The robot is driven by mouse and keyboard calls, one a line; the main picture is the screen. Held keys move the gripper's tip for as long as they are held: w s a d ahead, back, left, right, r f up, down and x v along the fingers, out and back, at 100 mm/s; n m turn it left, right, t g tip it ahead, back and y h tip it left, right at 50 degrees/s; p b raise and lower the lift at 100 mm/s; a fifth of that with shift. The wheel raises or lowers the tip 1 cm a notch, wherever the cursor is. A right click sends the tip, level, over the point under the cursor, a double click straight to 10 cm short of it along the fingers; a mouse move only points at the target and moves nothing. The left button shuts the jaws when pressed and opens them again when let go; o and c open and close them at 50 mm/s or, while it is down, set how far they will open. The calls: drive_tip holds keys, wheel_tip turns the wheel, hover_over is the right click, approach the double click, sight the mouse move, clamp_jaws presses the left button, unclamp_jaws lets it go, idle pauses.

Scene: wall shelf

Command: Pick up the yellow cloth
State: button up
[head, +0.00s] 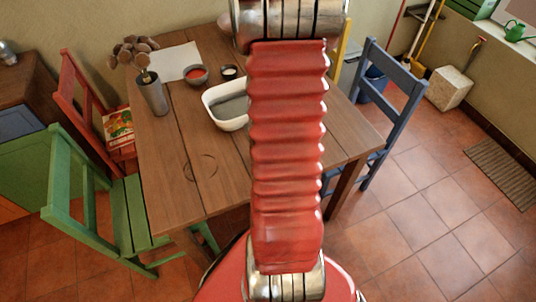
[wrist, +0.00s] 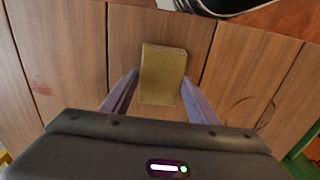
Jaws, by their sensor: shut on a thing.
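The yellow cloth (wrist: 163,72) shows in the wrist view as a flat, olive-yellow rectangle with a thick edge. My gripper (wrist: 158,82) is shut on it, with one pale purple finger against each side. The table's wood planks show behind the cloth; I cannot tell how far above them it is. In the head view my red arm hides both the gripper and the cloth.
On the wooden table (head: 180,150) are a white basin (head: 212,107), a red-filled bowl (head: 195,75), a small dark bowl (head: 229,72), a white sheet (head: 176,62) and a metal vase (head: 153,94). Green (head: 125,205), red (head: 75,80) and blue (head: 395,80) chairs surround it.

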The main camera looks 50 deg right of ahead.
wheel_tip(320, 180, up, 10)
idle(0.6)
drive_tip(key=shift+f, duration=0.1)
drive_tip(key=o, duration=0.6)
drive_tip(key=c, duration=0.4)
drive_tip(key=w+a+r+n, duration=0.1)
drive_tip(key=w+a+n, duration=0.1)
drive_tip(key=w+a, duration=0.55)
drive_tip(key=w+a+n, duration=0.1)
drive_tip(key=w+a, duration=0.3)
drive_tip(key=w, duration=0.7)
drive_tip(key=w+a+n, duration=0.1)
drive_tip(key=w+a, duration=0.2)
drive_tip(key=a, duration=0.3)
drive_tip(key=w+a+n, duration=0.1)
drive_tip(key=w+a, duration=0.3)
drive_tip(key=a, duration=0.3)
drive_tip(key=w+a+n, duration=0.1)
drive_tip(key=w+a, duration=0.3)
drive_tip(key=a, duration=0.2)
drive_tip(key=shift+a+r, duration=0.2)
drive_tip(key=shift+a, duration=0.1)
